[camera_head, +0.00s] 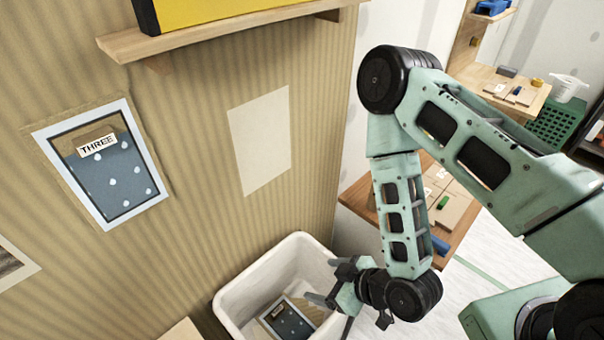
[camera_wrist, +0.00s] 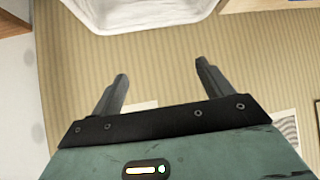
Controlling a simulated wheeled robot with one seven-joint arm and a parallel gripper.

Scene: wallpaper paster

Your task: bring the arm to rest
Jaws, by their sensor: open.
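My arm is bent, its elbow high and its forearm hanging down in the head view. My gripper (camera_head: 322,284) is over the right side of a white bin (camera_head: 237,315). In the wrist view my gripper (camera_wrist: 160,85) has its two fingers apart, with nothing between them. The wrist view looks toward the striped wall (camera_wrist: 150,50), with part of the white bin (camera_wrist: 140,12) at the top. Whether the fingers touch anything is not clear from these frames.
A picture labelled THREE (camera_head: 103,165) is on the striped wall, left of a pale blank rectangle (camera_head: 260,140). Another dark picture (camera_head: 286,320) lies in the bin. A wooden shelf (camera_head: 200,35) juts out above. A wooden table (camera_head: 455,205) stands behind my forearm.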

